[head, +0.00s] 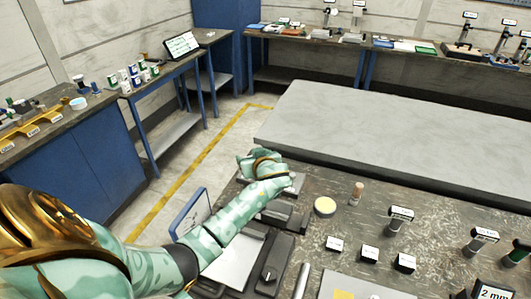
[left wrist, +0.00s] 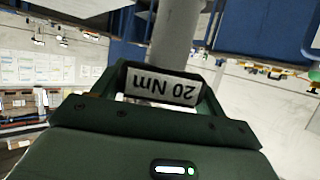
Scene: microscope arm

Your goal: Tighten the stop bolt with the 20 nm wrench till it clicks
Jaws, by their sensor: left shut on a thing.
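My left gripper (left wrist: 160,95) is shut on the 20 Nm wrench. The wrench's label (left wrist: 163,88) reads "20 Nm" upside down between the fingers in the left wrist view, and a grey shaft (left wrist: 178,38) runs up behind it. In the head view my left arm reaches over the near bench, with the left gripper (head: 264,163) near its far edge, above dark metal parts. The wrench cannot be made out there. I cannot make out the stop bolt in either view. My right gripper is not in view.
The near bench (head: 440,200) holds a round cream disc (head: 325,206), a wooden-topped peg (head: 356,193), small labelled blocks (head: 370,253) and labelled stands (head: 400,217). A bare grey slab (head: 400,130) lies behind. Blue-legged side benches line the walls.

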